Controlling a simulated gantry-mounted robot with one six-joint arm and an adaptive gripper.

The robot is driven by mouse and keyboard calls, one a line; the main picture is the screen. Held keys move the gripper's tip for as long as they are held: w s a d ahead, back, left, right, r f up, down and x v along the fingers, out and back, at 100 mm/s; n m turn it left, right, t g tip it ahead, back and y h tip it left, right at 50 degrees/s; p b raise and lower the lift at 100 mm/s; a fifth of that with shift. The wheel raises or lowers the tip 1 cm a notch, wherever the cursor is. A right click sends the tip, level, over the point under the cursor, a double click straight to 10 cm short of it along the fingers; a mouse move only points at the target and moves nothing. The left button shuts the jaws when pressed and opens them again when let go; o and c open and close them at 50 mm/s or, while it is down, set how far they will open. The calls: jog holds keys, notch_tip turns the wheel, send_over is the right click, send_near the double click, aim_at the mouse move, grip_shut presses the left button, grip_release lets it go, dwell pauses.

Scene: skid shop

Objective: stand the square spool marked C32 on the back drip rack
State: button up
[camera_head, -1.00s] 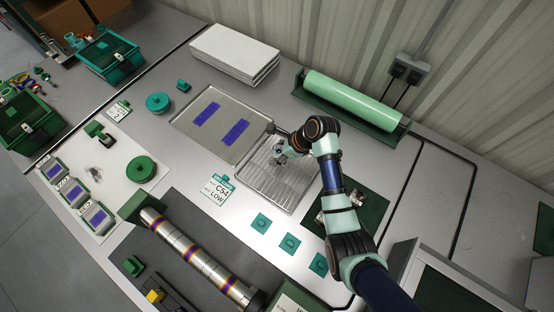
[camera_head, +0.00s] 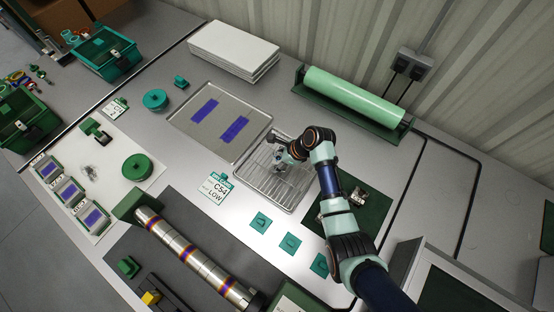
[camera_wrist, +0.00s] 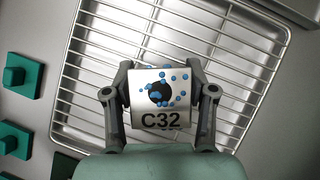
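The square spool marked C32 (camera_wrist: 160,98) is between the two fingers of my gripper (camera_wrist: 160,92) in the wrist view. Its pale face has a dark round hole, blue dots and the black C32 mark. Both fingers press on its sides. Behind it in that view is a wire drip rack (camera_wrist: 85,75). In the head view the drip rack (camera_head: 250,178) is a metal grid in a tray, and my gripper (camera_head: 281,160) is over its upper part. The spool is small and hard to make out there. I cannot tell whether it touches the wires.
A grey tray with two purple strips (camera_head: 222,100) lies left of the rack. A C54 LOW card (camera_head: 216,188) and several teal blocks (camera_head: 290,244) lie below it. A green roller (camera_head: 352,95) stands behind. A banded metal tube (camera_head: 195,255) lies in front.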

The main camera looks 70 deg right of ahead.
jog(key=shift+o, duration=1.4)
jog(key=shift+r, duration=0.15)
jog(key=p+v, duration=0.4)
jog(key=v, duration=0.8)
jog(key=shift+w, duration=0.1)
